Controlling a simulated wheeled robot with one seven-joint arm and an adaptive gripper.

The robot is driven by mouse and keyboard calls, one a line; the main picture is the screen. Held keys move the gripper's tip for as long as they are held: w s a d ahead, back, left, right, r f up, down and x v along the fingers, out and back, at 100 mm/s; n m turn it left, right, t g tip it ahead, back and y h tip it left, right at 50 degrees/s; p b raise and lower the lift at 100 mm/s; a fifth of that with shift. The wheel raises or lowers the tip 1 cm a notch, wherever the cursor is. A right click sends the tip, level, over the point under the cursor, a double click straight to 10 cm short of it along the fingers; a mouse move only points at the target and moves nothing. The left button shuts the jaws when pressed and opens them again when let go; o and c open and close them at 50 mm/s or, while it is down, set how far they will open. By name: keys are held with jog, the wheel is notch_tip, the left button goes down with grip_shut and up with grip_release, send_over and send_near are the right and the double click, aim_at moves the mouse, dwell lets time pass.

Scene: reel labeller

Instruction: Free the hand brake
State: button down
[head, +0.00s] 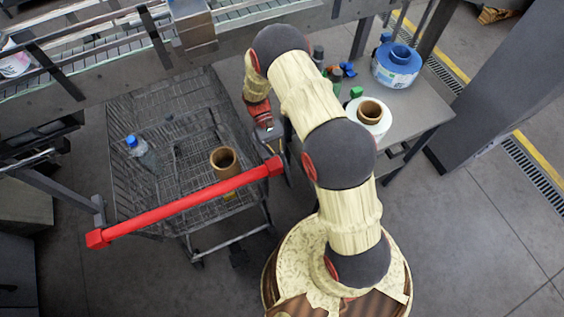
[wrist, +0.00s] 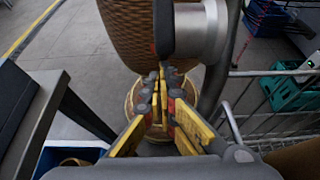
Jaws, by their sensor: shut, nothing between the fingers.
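A wire cart (head: 125,190) with a red push handle (head: 185,203) stands left of my arm in the head view. I cannot clearly make out a hand brake on it; a small yellow piece (head: 231,195) shows just below the handle.
The cart holds a water bottle (head: 141,152) and a brown cardboard core (head: 224,160). A grey table (head: 412,118) on the right carries a blue reel (head: 397,66) and a white roll (head: 371,118). A conveyor (head: 110,45) runs behind. Floor is clear at lower right.

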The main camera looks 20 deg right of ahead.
jog(key=shift+s+r+p, duration=0.2)
jog(key=shift+s+p, duration=0.3)
jog(key=shift+s, duration=0.3)
jog(key=shift+f, duration=0.1)
